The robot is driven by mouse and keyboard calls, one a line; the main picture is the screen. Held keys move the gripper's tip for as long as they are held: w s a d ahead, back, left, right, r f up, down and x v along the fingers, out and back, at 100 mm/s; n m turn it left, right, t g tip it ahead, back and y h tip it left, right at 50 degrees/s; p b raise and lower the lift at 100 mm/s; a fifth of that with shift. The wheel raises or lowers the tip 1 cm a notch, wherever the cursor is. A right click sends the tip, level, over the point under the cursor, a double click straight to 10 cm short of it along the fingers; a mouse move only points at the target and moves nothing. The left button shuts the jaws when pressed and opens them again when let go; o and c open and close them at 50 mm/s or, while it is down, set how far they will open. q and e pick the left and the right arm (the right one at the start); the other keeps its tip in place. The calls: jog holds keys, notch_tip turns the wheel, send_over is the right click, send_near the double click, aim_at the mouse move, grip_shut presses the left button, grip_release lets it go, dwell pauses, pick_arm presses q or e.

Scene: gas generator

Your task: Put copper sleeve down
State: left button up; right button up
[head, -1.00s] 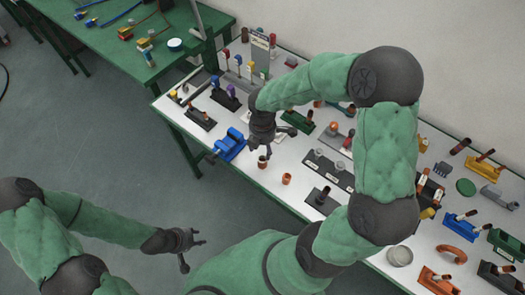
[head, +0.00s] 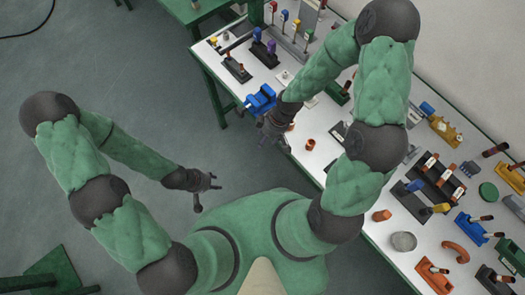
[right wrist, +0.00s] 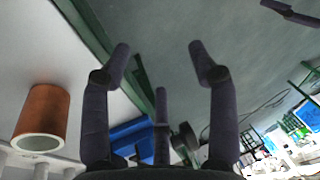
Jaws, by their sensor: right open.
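A copper sleeve (right wrist: 40,118) stands on the white tabletop at the left of the right wrist view, outside my fingers. In the head view one copper sleeve (head: 310,144) stands near the table's front edge, and another (head: 291,126) shows partly behind my right gripper. I cannot tell which of these the wrist view shows. My right gripper (head: 273,137) is open and empty at the table's front edge; its spread fingers show in the right wrist view (right wrist: 157,50). My left gripper (head: 207,191) is open and empty above the floor, away from the table.
A blue vise (head: 262,99) sits at the table edge by my right gripper. Tool holders and parts crowd the white tabletop (head: 330,115). A grey round part (head: 403,241) lies at the right. A green table (head: 190,10) stands at the back.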

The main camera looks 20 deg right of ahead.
jog(key=s+a+f+m, duration=0.4)
jog(key=s+f+m, duration=0.3)
jog(key=f+m, duration=0.2)
jog(key=shift+s+m, duration=0.3)
jog(key=shift+m, duration=0.3)
jog(key=shift+f, duration=0.15)
jog(key=shift+f+b, duration=0.6)
